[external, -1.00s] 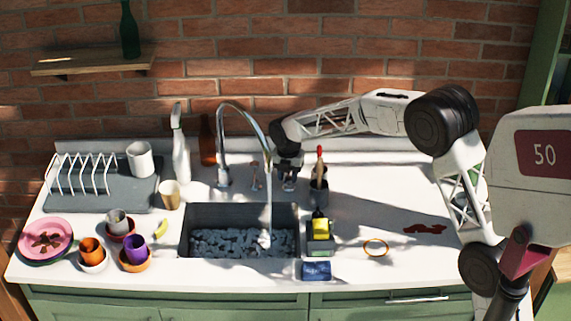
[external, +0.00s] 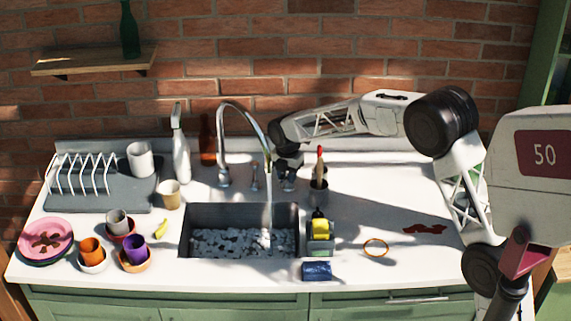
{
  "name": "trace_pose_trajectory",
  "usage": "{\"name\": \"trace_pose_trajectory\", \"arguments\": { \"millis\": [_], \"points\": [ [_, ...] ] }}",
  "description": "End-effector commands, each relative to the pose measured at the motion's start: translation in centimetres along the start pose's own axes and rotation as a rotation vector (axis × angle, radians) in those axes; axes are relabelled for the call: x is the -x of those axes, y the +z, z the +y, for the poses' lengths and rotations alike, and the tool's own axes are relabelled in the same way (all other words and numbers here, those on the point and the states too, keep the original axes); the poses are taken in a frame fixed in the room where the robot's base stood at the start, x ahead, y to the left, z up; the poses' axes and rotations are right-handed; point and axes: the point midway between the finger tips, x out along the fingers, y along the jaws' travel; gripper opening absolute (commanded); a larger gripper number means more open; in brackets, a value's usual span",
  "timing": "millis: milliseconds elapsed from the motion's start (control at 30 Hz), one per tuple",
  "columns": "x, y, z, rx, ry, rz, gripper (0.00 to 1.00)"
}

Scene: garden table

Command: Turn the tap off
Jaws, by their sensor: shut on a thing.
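The tap (external: 238,108) is a tall curved chrome spout behind the sink (external: 191,232). A slim upright tap part (external: 255,177) stands right of the spout's base. My gripper (external: 285,184) reaches down behind the sink, right of this part. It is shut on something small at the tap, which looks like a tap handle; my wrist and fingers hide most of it.
Close to my gripper's right stands a dark holder (external: 319,184) with a red-tipped brush. A spray bottle (external: 181,150) and brown bottle (external: 207,140) stand left of the tap.

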Motion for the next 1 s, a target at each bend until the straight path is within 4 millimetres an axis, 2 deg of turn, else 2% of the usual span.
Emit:
{"name": "trace_pose_trajectory", "arguments": {
  "millis": [233, 600, 633, 1000],
  "points": [
    [-0.02, -0.01, 0.15, -0.13, 0.0, 0.0, 0.05],
    [-0.06, -0.02, 0.16, -0.148, -0.001, 0.0, 0.05],
    [-0.06, -0.02, 0.16, -0.148, -0.001, 0.0, 0.33],
    [0.16, 0.0, 0.18, -0.148, 0.0, 0.0, 0.35]
  ]
}}
